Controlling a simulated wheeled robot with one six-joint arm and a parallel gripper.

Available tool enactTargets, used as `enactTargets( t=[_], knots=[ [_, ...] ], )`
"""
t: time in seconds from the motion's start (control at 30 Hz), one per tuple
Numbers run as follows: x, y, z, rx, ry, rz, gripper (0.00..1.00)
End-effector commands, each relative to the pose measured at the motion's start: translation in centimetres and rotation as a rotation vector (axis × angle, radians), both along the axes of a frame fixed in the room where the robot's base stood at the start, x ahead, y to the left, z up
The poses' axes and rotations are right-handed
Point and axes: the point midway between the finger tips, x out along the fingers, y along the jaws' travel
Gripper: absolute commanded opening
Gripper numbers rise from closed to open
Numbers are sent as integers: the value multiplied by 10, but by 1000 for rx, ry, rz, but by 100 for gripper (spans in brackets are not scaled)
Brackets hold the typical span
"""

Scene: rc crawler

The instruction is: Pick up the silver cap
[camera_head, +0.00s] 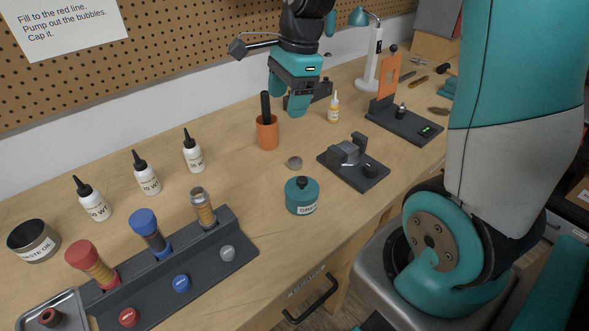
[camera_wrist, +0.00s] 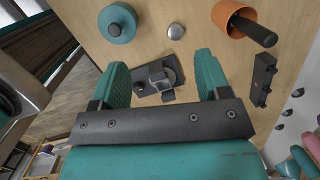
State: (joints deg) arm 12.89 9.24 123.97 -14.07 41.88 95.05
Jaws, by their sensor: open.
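The silver cap (camera_head: 295,163) is a small grey dome lying loose on the wooden table, between the orange cup and the teal pot. In the wrist view the silver cap (camera_wrist: 176,31) shows near the top, beyond the fingertips. My gripper (camera_head: 288,103) is open and empty, above the table and up from the cap in the head view. In the wrist view my gripper (camera_wrist: 161,66) has its fingers spread, with a dark fixture below and between them. The cap is apart from both fingers. A silver shock (camera_head: 203,208) with a bare top stands in the rack.
The dark rack (camera_head: 240,254) also holds red and blue shocks, with round red, blue and silver pieces in front. An orange cup (camera_head: 268,135), teal pot (camera_head: 301,196) and dark fixture (camera_head: 353,165) surround the cap. White bottles stand left.

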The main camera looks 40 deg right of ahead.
Motion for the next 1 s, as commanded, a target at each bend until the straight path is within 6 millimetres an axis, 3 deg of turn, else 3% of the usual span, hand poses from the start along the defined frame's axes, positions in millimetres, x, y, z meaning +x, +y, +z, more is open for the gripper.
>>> enactTargets(
  t=[0.03,0.1,0.3,0.47,0.8,1.0],
  knots=[
    [8,-20,-13,2,27,-157,70],
    [14,-41,-22,6,54,-338,70],
    [21,-69,-37,13,89,-592,70],
    [23,-67,-64,13,97,-609,70],
    [30,-59,-135,13,95,-605,70],
    [32,-57,-153,12,90,-604,70]
  ],
)
